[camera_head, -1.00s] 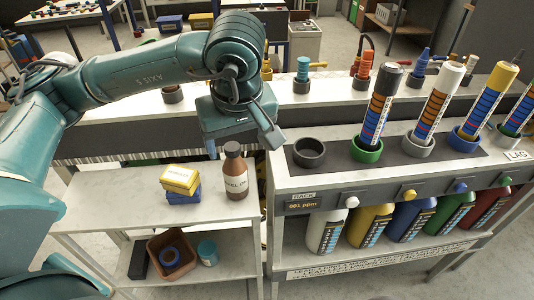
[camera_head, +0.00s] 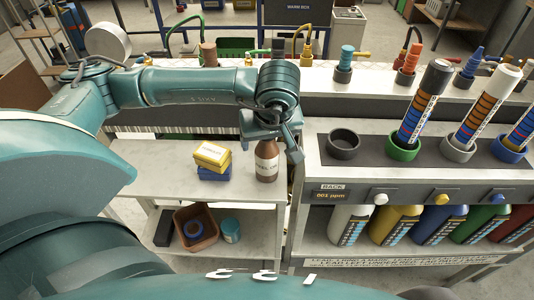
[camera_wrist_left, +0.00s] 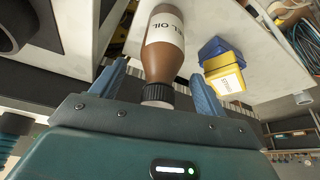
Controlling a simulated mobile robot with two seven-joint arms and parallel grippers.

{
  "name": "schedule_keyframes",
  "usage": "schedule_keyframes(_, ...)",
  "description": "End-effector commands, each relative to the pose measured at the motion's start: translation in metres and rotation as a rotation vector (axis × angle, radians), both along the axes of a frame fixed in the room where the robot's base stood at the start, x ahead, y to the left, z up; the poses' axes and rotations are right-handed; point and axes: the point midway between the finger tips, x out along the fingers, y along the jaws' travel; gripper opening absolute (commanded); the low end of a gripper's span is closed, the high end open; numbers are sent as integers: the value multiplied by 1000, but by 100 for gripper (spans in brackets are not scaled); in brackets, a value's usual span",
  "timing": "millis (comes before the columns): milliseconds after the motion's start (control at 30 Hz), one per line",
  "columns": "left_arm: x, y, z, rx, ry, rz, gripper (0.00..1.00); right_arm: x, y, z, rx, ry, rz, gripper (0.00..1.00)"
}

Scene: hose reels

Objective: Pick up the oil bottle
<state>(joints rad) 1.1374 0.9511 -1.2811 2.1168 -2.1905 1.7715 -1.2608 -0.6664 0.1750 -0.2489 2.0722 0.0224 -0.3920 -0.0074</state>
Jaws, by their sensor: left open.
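The oil bottle (camera_head: 266,161) is brown with a white label and stands upright on the small side shelf. In the left wrist view the bottle (camera_wrist_left: 165,50) shows its black ribbed cap pointing toward my gripper's palm, with part of the label reading "OIL". My left gripper (camera_head: 270,142) is just above and around the top of the bottle in the head view. In the wrist view its two blue-grey fingers (camera_wrist_left: 160,85) are open, one on each side of the bottle neck, with gaps to both. My right gripper is not in view.
Yellow and blue boxes (camera_head: 212,158) are stacked left of the bottle. The lower shelf holds a brown bin (camera_head: 196,228) and a teal can (camera_head: 230,230). Right of the shelf stands a rack (camera_head: 343,143) with coloured cups, upright tubes and several bottles below.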

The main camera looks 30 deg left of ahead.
Motion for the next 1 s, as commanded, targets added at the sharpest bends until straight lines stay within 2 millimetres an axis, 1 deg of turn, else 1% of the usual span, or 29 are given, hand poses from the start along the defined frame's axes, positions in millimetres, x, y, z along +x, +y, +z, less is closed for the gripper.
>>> schedule_keyframes(33,2,3,-6,0,1,4,74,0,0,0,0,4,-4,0)
schedule_keyframes(133,5,5,-14,-1,-1,2,74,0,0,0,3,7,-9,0)
schedule_keyframes(400,5,6,-16,0,-2,1,73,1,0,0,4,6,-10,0)
schedule_keyframes(1000,5,5,-16,-1,-3,1,24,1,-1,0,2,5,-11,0)
